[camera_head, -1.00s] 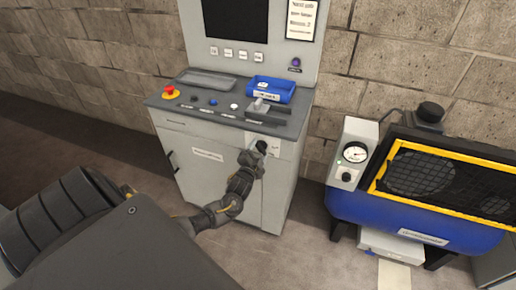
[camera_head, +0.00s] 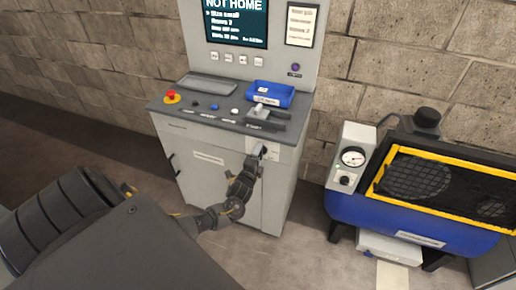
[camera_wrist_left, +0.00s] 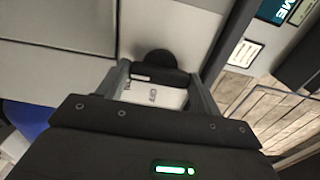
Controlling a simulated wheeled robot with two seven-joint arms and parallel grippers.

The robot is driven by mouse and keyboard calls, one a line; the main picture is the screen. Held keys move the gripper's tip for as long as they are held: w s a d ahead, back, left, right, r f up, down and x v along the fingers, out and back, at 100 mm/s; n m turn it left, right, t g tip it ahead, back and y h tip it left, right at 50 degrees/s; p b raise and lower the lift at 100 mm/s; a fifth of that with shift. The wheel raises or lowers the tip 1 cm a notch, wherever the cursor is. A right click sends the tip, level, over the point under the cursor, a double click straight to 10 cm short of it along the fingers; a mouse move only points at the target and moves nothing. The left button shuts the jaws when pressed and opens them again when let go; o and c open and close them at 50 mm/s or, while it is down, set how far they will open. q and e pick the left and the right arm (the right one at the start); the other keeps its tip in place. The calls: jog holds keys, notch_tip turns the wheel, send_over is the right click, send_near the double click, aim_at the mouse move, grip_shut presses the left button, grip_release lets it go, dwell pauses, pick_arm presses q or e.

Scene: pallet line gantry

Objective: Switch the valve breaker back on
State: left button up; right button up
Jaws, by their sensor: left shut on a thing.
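A rotary breaker with a black knob (camera_wrist_left: 155,58) sits on a pale plate (camera_head: 270,147) at the upper right of the grey console's front. In the wrist view its black handle bar lies between my two fingers. My left gripper (camera_head: 258,155) is shut on the knob (camera_head: 263,150), and largely hides it in the head view; the left gripper (camera_wrist_left: 158,85) also shows in the wrist view. The console screen (camera_head: 236,22) is lit and reads "NOT HOME". My right gripper is not in view.
The console top (camera_head: 205,114) carries a red emergency button (camera_head: 172,97), several small buttons, a lever (camera_head: 257,114) and a blue tray (camera_head: 270,94). A blue compressor (camera_head: 400,222) with a gauge (camera_head: 353,157) stands to the right. Bare floor lies between them.

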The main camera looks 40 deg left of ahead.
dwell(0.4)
pick_arm(q)
jog(key=o, duration=1)
jog(key=shift+s, duration=0.15)
jog(key=shift+b+v, duration=0.65)
jog(key=shift+v, duration=4.65)
jog(key=shift+d, duration=0.1)
